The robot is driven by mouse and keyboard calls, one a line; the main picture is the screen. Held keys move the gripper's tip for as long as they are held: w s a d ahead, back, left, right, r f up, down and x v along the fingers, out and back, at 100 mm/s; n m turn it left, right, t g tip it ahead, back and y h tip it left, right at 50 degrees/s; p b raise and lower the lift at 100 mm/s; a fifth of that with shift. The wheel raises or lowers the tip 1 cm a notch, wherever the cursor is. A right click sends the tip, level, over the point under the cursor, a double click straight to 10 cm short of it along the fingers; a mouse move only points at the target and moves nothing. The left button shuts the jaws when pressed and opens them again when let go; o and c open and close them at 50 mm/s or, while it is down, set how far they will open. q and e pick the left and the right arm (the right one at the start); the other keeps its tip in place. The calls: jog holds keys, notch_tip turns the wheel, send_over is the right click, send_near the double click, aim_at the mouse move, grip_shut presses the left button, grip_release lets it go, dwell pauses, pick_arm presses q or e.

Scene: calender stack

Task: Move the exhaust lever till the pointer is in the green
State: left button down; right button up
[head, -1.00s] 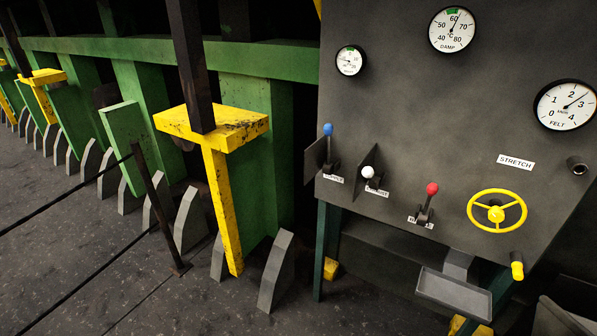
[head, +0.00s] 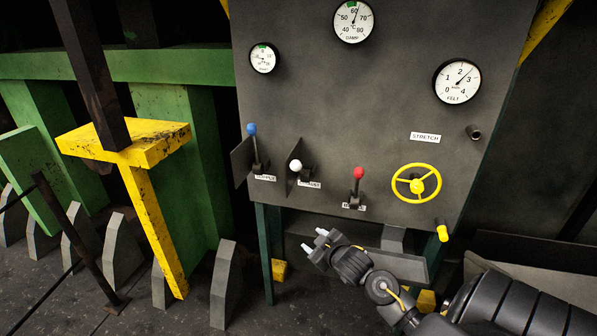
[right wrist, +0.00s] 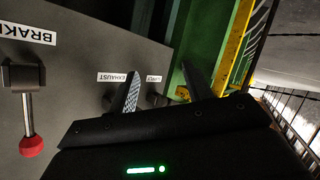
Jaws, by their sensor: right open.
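The exhaust lever, with a white knob (head: 296,165), stands on the grey panel in the head view, beside an upright plate. Its label (right wrist: 117,77) shows in the right wrist view, where a finger hides most of the lever. My right gripper (head: 315,238) is open and empty, below the white knob and apart from it. Its fingers also show in the right wrist view (right wrist: 160,88). The DAMP gauge (head: 353,21) has a green mark at its top; its pointer stands near 60. A small gauge (head: 263,58) also has green at its top; its pointer is too small to read.
A blue-knobbed lever (head: 251,129) stands to the left, and the red-knobbed brake lever (head: 358,172) to the right. A yellow handwheel (head: 416,183) is further right. A small tray (head: 402,263) juts out below the panel, behind my right arm. The FELT gauge (head: 457,82) is at upper right.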

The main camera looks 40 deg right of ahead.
notch_tip(320, 180, up, 15)
jog(key=s+n+t, duration=0.1)
jog(key=t, duration=0.2)
jog(key=n+t, duration=0.1)
jog(key=t, duration=0.1)
send_near(299, 169)
jog(key=w, duration=0.3)
jog(key=w+d, duration=0.1)
jog(key=w, duration=0.3)
jog(key=w+p, duration=0.1)
jog(key=w, duration=0.2)
jog(key=shift+w+d+r, duration=0.15)
jog(key=shift+d+r, duration=0.05)
jog(key=shift+d, duration=0.15)
